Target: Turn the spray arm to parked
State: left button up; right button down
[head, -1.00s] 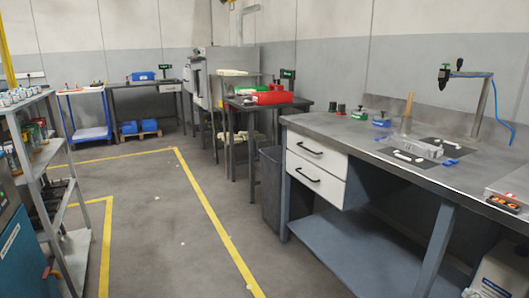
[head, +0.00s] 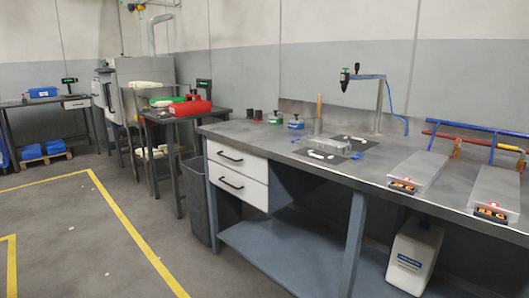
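No part is clearly marked as the spray arm, and no parked mark can be read. A grey post (head: 379,105) on the long workbench (head: 250,134) carries a thin horizontal arm that points left, with a black tool head (head: 346,78) at its end and a blue hose hanging on the right. I cannot tell whether this is the spray arm. A large grey metal machine (head: 145,72) with a pipe above it stands at the back left; its inside is hidden. Neither of my grippers shows in the head view.
A white canister (head: 413,258) stands below. A dark bin (head: 192,195) stands by the drawers (head: 238,175). A red crate (head: 190,108) sits on a side table. The left floor is open.

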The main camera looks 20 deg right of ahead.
aim_at(345, 77)
jog(key=z, duration=1.55)
jog(key=i+j+z, duration=0.1)
jog(key=i+z, duration=0.3)
jog(key=i+j+z, duration=0.2)
jog(key=i+z, duration=0.2)
